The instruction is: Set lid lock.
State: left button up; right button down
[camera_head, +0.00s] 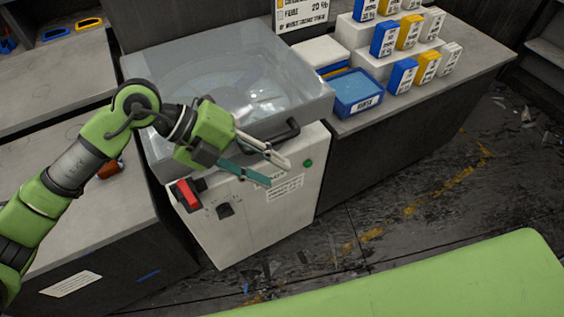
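A machine with a white front (245,225) stands between two counters, with a clear lid (215,75) lying closed over its top. A black handle (280,138) is at the lid's front edge. On the machine's front are a red switch or lever (187,195) at the left, a small black part (225,209) below it and a green button (308,163) at the right. I cannot tell which part is the lid lock. My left gripper (277,171) is open and empty, in front of the lid's front edge, its fingers pointing right below the handle. My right gripper is not in view.
A blue bin (357,92) and blue, yellow and white boxes (409,34) stand on the right counter (470,55). A small orange-brown object (110,169) lies on the left counter (75,225). The floor at right is littered but mostly open.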

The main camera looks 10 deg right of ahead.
pick_arm(q)
jog(key=shift+s+d+r+h, duration=0.3)
jog(key=shift+d+r+h, duration=0.15)
jog(key=shift+d+r, duration=0.15)
jog(key=shift+s+d+r+h, duration=0.3)
jog(key=shift+d+r+h, duration=0.2)
jog(key=shift+d, duration=0.2)
